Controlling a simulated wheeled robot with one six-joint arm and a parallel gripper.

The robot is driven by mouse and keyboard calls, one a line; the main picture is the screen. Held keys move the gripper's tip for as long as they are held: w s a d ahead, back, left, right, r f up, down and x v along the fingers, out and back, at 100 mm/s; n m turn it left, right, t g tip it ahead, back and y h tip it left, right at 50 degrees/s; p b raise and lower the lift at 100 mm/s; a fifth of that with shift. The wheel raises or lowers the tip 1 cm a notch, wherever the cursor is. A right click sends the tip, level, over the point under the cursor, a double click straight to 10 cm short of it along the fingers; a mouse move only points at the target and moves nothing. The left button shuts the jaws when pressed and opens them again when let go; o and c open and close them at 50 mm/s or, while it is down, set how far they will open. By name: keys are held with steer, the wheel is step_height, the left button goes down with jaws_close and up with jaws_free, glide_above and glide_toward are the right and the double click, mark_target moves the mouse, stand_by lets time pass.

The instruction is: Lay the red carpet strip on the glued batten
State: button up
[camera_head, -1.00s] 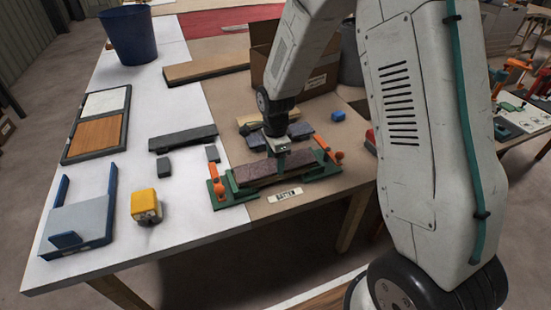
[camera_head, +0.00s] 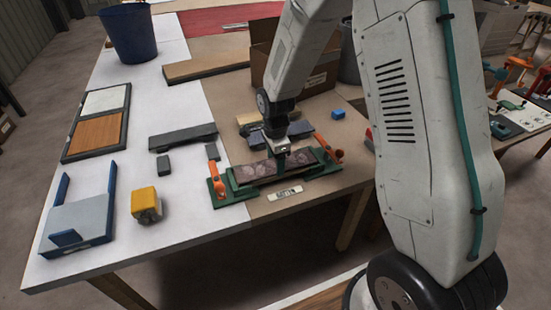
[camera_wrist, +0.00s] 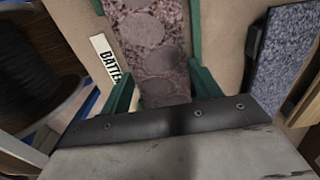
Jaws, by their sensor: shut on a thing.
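The red carpet strip (camera_head: 249,172) is a mottled reddish-brown length lying along the green fixture (camera_head: 331,169) that holds the batten. In the wrist view the strip (camera_wrist: 156,43) shows darker round patches. The batten is mostly hidden under the strip, and I cannot tell whether the two touch along their full length. My gripper (camera_head: 279,163) points down at the middle of the strip.
Orange clamps (camera_head: 217,172) stand at both fixture ends. A label (camera_head: 285,193) reading "BATTEN" lies in front. A blue-grey strip (camera_wrist: 288,62) lies close beside the fixture. A cardboard box (camera_head: 310,77) stands behind.

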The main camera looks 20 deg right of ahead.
steer(key=o, duration=1.1)
steer(key=shift+c, duration=0.2)
steer(key=shift+r, duration=3.5)
